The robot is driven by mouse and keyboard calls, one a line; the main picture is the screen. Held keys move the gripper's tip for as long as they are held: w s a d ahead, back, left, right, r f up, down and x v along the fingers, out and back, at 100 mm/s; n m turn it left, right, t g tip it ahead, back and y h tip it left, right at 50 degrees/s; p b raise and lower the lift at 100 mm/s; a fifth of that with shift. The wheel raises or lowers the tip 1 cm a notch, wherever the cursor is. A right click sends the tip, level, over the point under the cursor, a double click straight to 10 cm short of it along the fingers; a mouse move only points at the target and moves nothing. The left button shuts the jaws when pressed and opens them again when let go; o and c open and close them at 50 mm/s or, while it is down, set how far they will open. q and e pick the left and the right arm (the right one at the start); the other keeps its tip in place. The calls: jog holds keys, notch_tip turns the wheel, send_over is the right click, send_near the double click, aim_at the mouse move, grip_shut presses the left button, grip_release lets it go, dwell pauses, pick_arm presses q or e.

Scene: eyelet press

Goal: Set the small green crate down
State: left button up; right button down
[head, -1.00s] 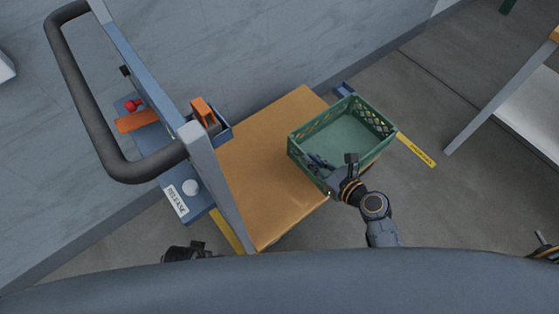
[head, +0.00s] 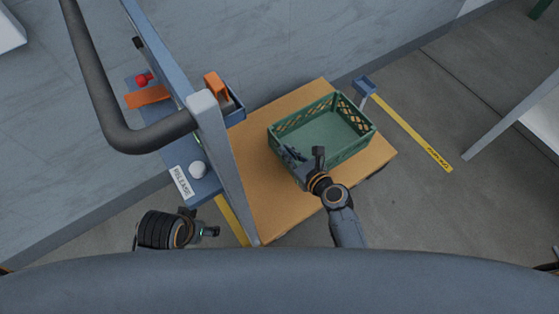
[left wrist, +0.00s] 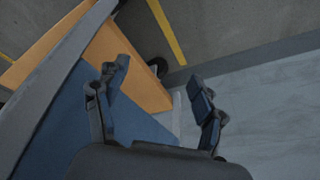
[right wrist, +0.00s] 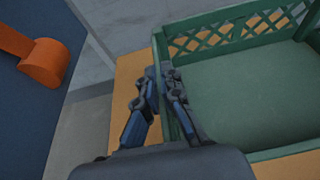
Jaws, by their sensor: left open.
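The small green crate (head: 352,152) is upright, open-topped and empty, with lattice walls. It is over the orange-brown board (head: 270,205); I cannot tell whether its base touches the board. My right gripper (head: 292,155) is at the crate's left wall. In the right wrist view, its fingers (right wrist: 162,78) are on either side of that wall of the crate (right wrist: 240,95), shut on it. My left gripper (head: 214,232) is low on the left, apart from the crate. In the left wrist view, its fingers (left wrist: 160,85) are spread and empty.
A blue-grey frame post (head: 225,165) with a black handle bar (head: 100,110) stands left of the board. A blue panel carries a RELEASE label (head: 181,182), a white knob (head: 198,170) and an orange lever (head: 147,97). Bare board shows left and right of the crate.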

pick_arm(q)
jog(key=b+v, duration=0.2)
jog(key=v, duration=0.3)
jog(key=w+d+t+b, duration=0.1)
jog(key=w+t+b, duration=0.1)
jog(key=w, duration=0.4)
jog(key=shift+d+r+t+h, duration=0.35)
jog(key=shift+r+t+h, duration=0.05)
jog(key=shift+t, duration=0.4)
pick_arm(e)
notch_tip(320, 180, down, 6)
jog(key=w+a, duration=0.1)
jog(key=a, duration=0.1)
jog(key=shift+a, duration=0.25)
pick_arm(q)
jog(key=shift+w, duration=0.2)
pick_arm(e)
jog(key=shift+f, duration=0.15)
jog(key=shift+b, duration=0.3)
jog(key=c, duration=1.5)
grip_release()
jog(key=shift+f, duration=0.1)
pick_arm(q)
jog(key=shift+w+d+r+t, duration=0.1)
jog(key=shift+w+r+t, duration=0.05)
jog(key=shift+t, duration=0.15)
